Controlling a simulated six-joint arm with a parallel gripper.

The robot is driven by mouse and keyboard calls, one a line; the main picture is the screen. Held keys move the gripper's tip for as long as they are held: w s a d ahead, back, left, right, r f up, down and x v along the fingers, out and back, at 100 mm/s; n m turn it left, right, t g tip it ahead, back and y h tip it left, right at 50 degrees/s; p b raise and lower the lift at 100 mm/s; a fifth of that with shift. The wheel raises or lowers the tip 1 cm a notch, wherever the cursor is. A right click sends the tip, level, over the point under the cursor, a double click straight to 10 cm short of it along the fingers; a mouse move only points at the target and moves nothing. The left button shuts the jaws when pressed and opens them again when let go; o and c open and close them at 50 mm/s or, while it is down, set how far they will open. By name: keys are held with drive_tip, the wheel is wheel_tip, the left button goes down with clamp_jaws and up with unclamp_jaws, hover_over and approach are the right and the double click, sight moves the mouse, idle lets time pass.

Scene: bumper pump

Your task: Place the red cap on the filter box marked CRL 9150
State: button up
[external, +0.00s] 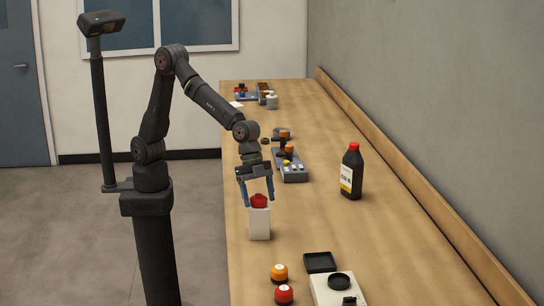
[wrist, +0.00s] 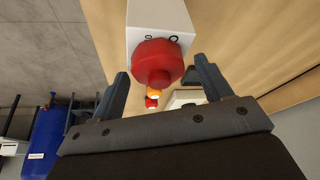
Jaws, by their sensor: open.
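A red cap-like piece (external: 259,200) with a knob on top shows at the top of a white upright box (external: 259,225) on the bench. The wrist view shows the red piece (wrist: 158,62) against the white box (wrist: 152,18), with two dark ring marks on the box face. I cannot read CRL 9150 on any box. My gripper (external: 259,204) is open, pointing down, with one finger on each side of the red piece. In the wrist view my gripper (wrist: 161,68) shows gaps between its fingers and the red piece. Whether the red piece is seated cannot be told.
A dark bottle (external: 351,174) with a red top stands right. An orange jar (external: 279,273) and a red jar (external: 284,294) stand in front, near a black tray (external: 320,262) and white device (external: 340,291). A grey-blue device (external: 290,166) lies behind.

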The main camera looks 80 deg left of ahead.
sight(261, 200)
drive_tip(key=v, duration=1.2)
drive_tip(key=shift+r, duration=0.15)
drive_tip(key=x, duration=1.1)
drive_tip(key=shift+d+f, duration=0.15)
drive_tip(key=shift+f, duration=0.2)
drive_tip(key=shift+w+d, duration=0.15)
drive_tip(key=shift+r, duration=1.65)
